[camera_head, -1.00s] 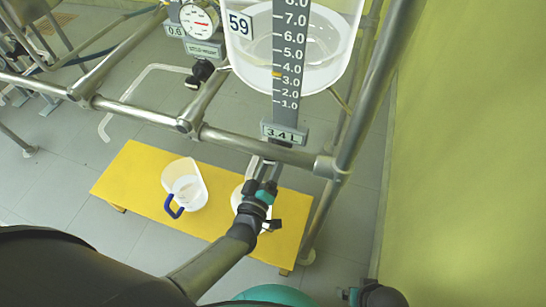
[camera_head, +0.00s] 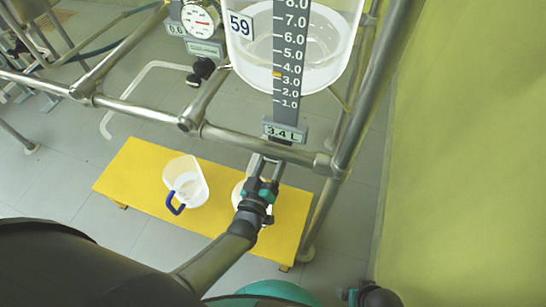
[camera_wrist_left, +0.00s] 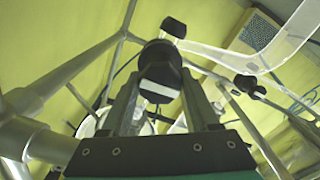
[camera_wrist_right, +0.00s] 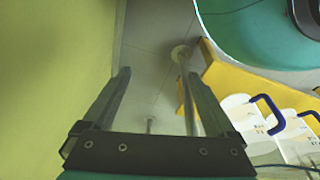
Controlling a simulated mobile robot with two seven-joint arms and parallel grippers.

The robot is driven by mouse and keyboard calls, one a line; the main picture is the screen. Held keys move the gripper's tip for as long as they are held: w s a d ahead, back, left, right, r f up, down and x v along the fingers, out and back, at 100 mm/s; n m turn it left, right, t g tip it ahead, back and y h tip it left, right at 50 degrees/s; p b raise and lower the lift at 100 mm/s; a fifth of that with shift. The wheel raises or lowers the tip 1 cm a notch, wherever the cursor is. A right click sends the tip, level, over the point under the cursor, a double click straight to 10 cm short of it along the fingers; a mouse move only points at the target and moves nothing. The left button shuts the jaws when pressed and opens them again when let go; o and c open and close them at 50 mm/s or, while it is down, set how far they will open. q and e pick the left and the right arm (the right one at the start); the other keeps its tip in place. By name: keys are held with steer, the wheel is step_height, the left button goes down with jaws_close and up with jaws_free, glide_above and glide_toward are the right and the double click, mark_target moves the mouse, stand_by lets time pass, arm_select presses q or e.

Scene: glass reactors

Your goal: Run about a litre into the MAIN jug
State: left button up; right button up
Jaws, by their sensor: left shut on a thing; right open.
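A clear vessel marked 59 (camera_head: 330,45) hangs at the top of the head view. Its scale (camera_head: 288,55) has an orange mark between 3 and 4, and its display (camera_head: 284,132) reads 3.4 L. A white jug with a blue handle (camera_head: 186,180) stands on the yellow bench. A second jug (camera_head: 238,192) stands to its right, mostly hidden by my left arm. My left gripper (camera_head: 264,168) is below the vessel, shut on a black handle (camera_wrist_left: 160,70). My right gripper (camera_wrist_right: 155,80) is open and empty. In the right wrist view the jug labels are too small to read surely.
Steel frame tubes (camera_head: 255,147) cross in front of and beside the vessel. The low yellow bench (camera_head: 135,175) stands under them on the grey floor. A round gauge (camera_head: 200,18) is at the upper left. A green wall (camera_head: 470,150) fills the right side.

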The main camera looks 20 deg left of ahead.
arm_select(q)
steer(key=o, duration=1.4)
steer(key=shift+s, duration=0.55)
steer(key=s+p, duration=0.1)
steer(key=s, duration=0.3)
steer(key=s+p, duration=0.1)
steer(key=s, duration=0.4)
steer(key=s+p, duration=0.1)
steer(key=s, duration=0.4)
steer(key=shift+s+a, duration=0.1)
steer(key=shift+a, duration=0.15)
arm_select(e)
steer(key=s+d+f, duration=0.3)
steer(key=f, duration=0.1)
steer(key=shift+s+f, duration=0.15)
steer(key=shift+s, duration=0.2)
steer(key=shift+d, duration=0.1)
